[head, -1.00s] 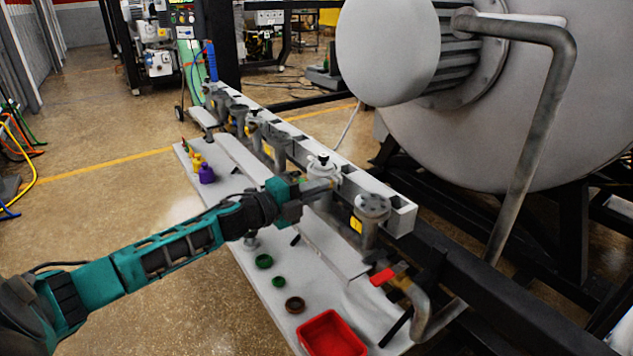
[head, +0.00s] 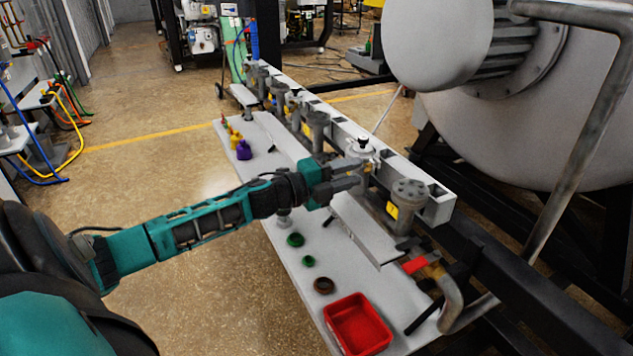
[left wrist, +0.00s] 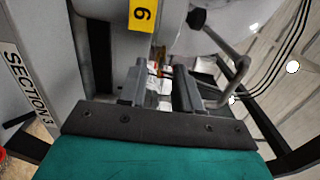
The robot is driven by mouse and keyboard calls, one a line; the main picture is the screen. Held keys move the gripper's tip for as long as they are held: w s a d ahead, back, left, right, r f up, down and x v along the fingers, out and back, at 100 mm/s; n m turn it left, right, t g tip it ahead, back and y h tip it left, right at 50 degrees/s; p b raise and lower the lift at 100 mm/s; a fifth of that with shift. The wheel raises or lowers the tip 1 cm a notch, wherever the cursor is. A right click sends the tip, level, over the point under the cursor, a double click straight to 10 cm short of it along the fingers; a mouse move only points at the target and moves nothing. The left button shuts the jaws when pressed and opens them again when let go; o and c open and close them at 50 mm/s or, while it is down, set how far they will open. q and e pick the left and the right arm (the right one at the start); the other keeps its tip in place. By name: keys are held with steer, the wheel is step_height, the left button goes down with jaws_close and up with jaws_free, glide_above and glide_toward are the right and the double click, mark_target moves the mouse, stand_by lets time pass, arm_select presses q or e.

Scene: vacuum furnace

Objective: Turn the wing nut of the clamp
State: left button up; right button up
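The clamp (head: 362,152) is on a pale round flange with a black knob on top, on a port of the long grey manifold. My left gripper (head: 362,174) is beside it on the near side, its two fingers apart and pointing at it. In the left wrist view the fingers (left wrist: 160,85) stand apart with a gap between them. Small brownish and white details show in that gap, too small to name. I cannot make out the wing nut clearly, nor whether the fingers touch it. My right gripper is not in view.
The manifold (head: 438,207) runs diagonally with several ports. A large pale vessel (head: 560,130) stands behind it. On the white bench are a red tray (head: 390,333), green rings (head: 295,240), a brown ring (head: 323,286) and a purple bottle (head: 244,150). A red-handled valve (head: 415,265) is at the front.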

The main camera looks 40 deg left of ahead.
arm_select(q)
steer(key=v, duration=1.1)
steer(key=shift+s, duration=0.3)
steer(key=s+d+f+n+y, duration=0.3)
steer(key=f+n, duration=0.4)
steer(key=f, duration=0.2)
steer(key=s+d+f+n+g, duration=0.2)
steer(key=s+d+f+n, duration=0.1)
steer(key=d, duration=0.3)
steer(key=s+d+f+n+g+y, duration=0.1)
steer(key=s+d+f+n+g, duration=0.1)
steer(key=d+f+n, duration=0.3)
steer(key=s+d+f+n+g, duration=0.1)
steer(key=s+d+f+n, duration=0.3)
steer(key=d, duration=0.4)
step_height(320, 180, down, 2)
steer(key=shift+s+d+f+n+g+y, duration=0.1)
steer(key=shift+s+d+n+g+y, duration=0.25)
steer(key=shift+s, duration=0.2)
